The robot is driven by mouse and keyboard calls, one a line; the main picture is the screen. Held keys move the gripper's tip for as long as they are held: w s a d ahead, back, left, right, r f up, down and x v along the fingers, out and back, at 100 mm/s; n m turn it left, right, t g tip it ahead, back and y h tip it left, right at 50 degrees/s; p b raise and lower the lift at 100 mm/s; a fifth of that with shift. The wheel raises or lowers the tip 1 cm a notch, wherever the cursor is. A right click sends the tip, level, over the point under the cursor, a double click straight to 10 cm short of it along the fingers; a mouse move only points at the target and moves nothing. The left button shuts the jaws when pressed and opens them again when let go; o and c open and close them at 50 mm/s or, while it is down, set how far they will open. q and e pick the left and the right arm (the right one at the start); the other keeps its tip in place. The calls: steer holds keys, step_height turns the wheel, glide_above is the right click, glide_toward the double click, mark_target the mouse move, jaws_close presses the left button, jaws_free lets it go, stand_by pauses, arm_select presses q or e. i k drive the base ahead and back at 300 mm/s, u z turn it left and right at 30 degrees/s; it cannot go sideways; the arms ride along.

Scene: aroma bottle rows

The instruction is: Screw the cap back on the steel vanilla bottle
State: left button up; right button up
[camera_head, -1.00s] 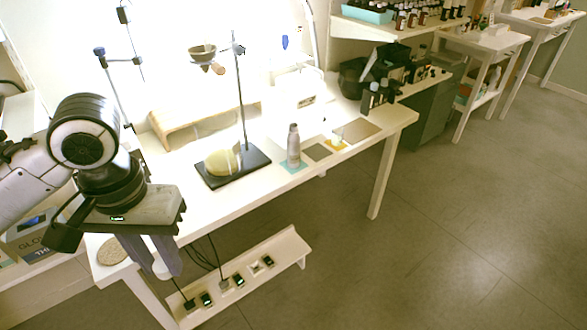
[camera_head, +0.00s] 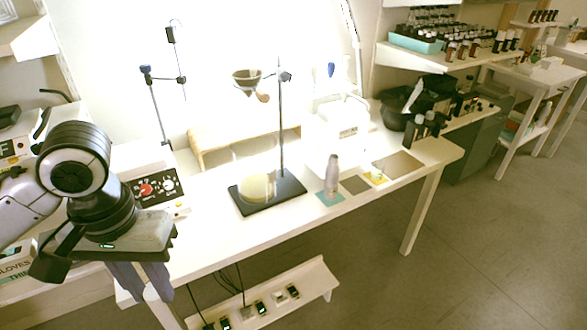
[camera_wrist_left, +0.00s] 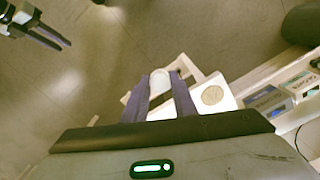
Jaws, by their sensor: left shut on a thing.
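The steel bottle (camera_head: 332,176) stands upright on a teal mat (camera_head: 324,203) near the table's front edge; its top is too small to tell in detail. My left gripper (camera_head: 141,284) is at the table's left front, far to the left of the bottle, pointing down. In the left wrist view it is shut on a small pale round thing (camera_wrist_left: 160,79), which looks like the cap. In the head view that thing is hard to make out between the fingers. My right gripper (camera_wrist_left: 56,38) shows only in the left wrist view, at the top left, with its two fingers apart.
A black stand (camera_head: 283,186) with a yellowish round thing on its base is left of the bottle. Grey, yellow (camera_head: 375,180) and brown (camera_head: 398,165) mats lie right of it. A round cork-coloured disc (camera_wrist_left: 212,95) lies on the table's left end. A low shelf (camera_head: 300,290) sits below.

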mark_target(332, 170)
steer(key=u, duration=0.1)
steer(key=i, duration=1.05)
steer(key=z, duration=0.4)
